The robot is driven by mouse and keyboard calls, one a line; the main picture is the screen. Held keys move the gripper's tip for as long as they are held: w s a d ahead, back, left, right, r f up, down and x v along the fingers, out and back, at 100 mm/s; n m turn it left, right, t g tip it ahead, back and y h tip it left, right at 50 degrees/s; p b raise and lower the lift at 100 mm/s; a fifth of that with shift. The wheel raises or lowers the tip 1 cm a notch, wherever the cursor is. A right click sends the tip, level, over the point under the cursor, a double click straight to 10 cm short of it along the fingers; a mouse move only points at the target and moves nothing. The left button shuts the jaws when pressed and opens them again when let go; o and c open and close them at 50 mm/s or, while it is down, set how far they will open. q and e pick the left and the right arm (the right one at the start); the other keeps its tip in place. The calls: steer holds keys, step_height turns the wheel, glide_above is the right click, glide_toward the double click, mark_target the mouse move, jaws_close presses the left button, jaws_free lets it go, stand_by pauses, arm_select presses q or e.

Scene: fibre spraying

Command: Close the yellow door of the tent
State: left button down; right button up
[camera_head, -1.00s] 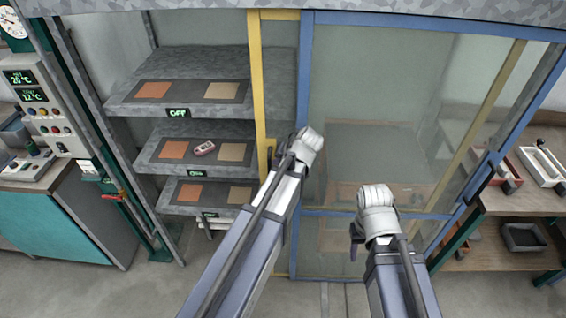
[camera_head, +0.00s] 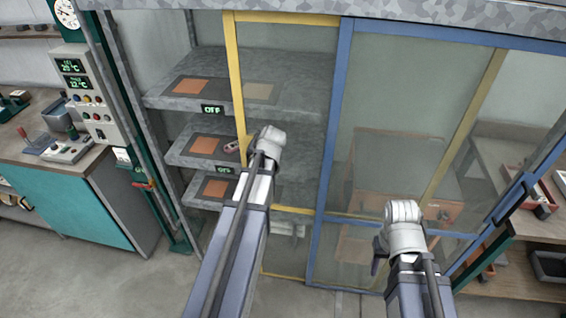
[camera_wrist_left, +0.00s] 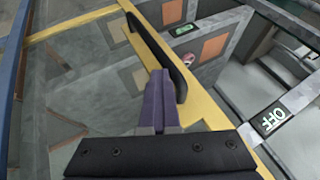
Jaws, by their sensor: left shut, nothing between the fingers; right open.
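The tent's yellow door (camera_head: 235,75) is a glazed sliding panel with a yellow frame, partly across the left bay. Open space remains left of its leading edge, where the shelves show uncovered. In the left wrist view, the door's black handle (camera_wrist_left: 153,50) stands on its yellow upright. My left gripper (camera_wrist_left: 160,98) is shut and empty, its purple fingers beside the handle on the glass side; contact is unclear. In the head view my left wrist hides these fingers. My right gripper (camera_head: 379,258) is open and empty, low in front of the blue-framed door (camera_head: 332,140).
Grey shelves (camera_head: 160,100) behind the opening carry orange and tan panels and a small pink-and-white object (camera_head: 232,146). A control box (camera_head: 88,95) and teal cabinet (camera_head: 75,205) stand left. A wooden bench (camera_head: 520,285) stands right. Floor is clear at lower left.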

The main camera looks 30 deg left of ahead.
arm_select(q)
steer(key=s+a, duration=0.3)
steer(key=a, duration=1)
steer(key=s+a, duration=0.4)
steer(key=a, duration=0.9)
steer(key=s+a, duration=0.4)
steer(key=a, duration=0.9)
steer(key=shift+r, duration=0.1)
steer(key=shift+d, duration=0.1)
steer(key=s+d+r+p, duration=0.3)
steer(key=d+r+p, duration=0.4)
steer(key=d+p, duration=0.1)
steer(key=shift+d+r, duration=0.4)
steer(key=shift+d, duration=0.25)
